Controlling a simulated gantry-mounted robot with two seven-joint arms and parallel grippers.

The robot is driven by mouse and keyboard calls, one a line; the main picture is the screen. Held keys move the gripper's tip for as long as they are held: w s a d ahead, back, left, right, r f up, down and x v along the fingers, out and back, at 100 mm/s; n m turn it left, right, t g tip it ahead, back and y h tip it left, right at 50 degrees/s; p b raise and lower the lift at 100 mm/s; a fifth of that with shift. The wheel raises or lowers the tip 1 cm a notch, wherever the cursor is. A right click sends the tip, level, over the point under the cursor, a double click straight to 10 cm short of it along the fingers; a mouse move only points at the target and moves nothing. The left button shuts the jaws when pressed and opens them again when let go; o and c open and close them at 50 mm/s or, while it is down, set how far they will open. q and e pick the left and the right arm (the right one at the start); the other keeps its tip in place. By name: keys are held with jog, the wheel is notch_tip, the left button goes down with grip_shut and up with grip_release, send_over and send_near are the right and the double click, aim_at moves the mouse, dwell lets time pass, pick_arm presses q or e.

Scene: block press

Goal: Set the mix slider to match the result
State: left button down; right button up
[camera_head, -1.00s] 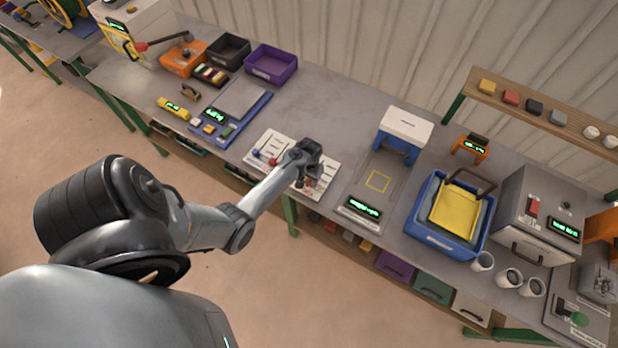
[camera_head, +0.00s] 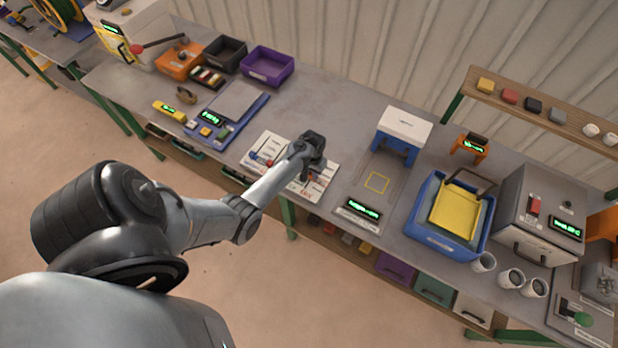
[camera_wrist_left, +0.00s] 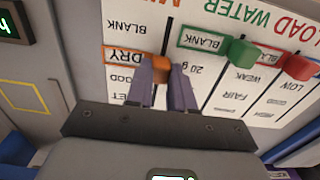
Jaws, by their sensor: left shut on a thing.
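The slider board (camera_head: 258,148) is a white panel on the bench with several tracks and printed labels. In the left wrist view the panel (camera_wrist_left: 118,88) appears upside down. My left gripper (camera_head: 305,174) is over its right side. In the left wrist view my left gripper (camera_wrist_left: 160,78) is shut on the orange slider knob (camera_wrist_left: 158,63) of the mix track. This knob is beside the orange-framed DRY label (camera_wrist_left: 124,55). The green knob (camera_wrist_left: 240,52) is beside a framed BLANK label. The red knob (camera_wrist_left: 298,67) is further right. My right gripper is not in view.
Right of the board is a station with a yellow square outline (camera_head: 377,183) and a green-lit display (camera_head: 363,209). A blue scale (camera_head: 228,118) stands to its left. A blue tub (camera_head: 439,237) with yellow contents stands further right. The bench front edge is close by.

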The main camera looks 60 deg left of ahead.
pick_arm(q)
jog(key=c, duration=1)
grip_release()
jog(key=shift+s, duration=0.1)
jog(key=shift+o, duration=0.2)
notch_tip(320, 180, up, 11)
jog(key=shift+f, duration=0.15)
